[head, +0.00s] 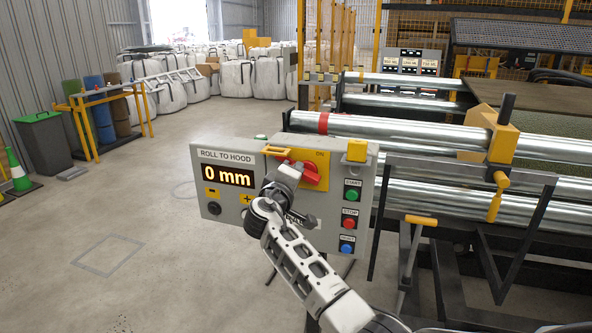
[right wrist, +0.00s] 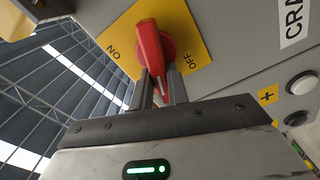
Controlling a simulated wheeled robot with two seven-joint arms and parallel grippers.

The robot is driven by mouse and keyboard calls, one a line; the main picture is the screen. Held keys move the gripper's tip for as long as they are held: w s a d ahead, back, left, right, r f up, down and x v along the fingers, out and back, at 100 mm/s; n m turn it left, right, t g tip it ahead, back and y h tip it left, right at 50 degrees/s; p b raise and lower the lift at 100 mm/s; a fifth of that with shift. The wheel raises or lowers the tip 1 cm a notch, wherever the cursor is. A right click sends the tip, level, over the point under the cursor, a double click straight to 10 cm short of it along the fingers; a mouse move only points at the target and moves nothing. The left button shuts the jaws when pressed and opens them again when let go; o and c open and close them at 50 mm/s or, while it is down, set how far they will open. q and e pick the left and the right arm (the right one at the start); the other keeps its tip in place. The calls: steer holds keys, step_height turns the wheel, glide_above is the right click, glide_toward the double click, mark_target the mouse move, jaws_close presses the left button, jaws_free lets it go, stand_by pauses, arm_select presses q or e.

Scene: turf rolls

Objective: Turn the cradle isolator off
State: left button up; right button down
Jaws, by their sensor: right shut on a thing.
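The cradle isolator is a red rotary handle (head: 312,174) on a yellow plate (head: 317,196), set in the grey control panel (head: 232,222). In the right wrist view the red handle (right wrist: 150,45) lies across its round red base, with ON printed to its left and OFF to its right on the yellow plate (right wrist: 112,42). My right gripper (right wrist: 161,88) is shut on the end of the handle, a finger on each side. In the head view the right gripper (head: 293,172) is at the handle and partly covers the plate. My left gripper is not in view.
The panel carries a "0 mm" display (head: 228,175) and green, red and blue buttons (head: 349,222) at its right. Steel rollers (head: 410,131) and a yellow-handled frame (head: 495,195) stand right of it. The floor left of the panel is mostly clear.

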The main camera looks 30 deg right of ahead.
steer(key=shift+f+n+p, duration=0.25)
steer(key=shift+n+p, duration=0.1)
steer(key=shift+n, duration=0.7)
steer(key=shift+f+n+p, duration=0.2)
steer(key=shift+n+p, duration=0.15)
steer(key=shift+n, duration=0.7)
steer(key=c, duration=1.4)
jaws_free()
steer(key=shift+o, duration=0.2)
steer(key=shift+a, duration=0.15)
steer(key=b+v, duration=0.2)
steer(key=v, duration=1.4)
steer(key=shift+w, duration=0.1)
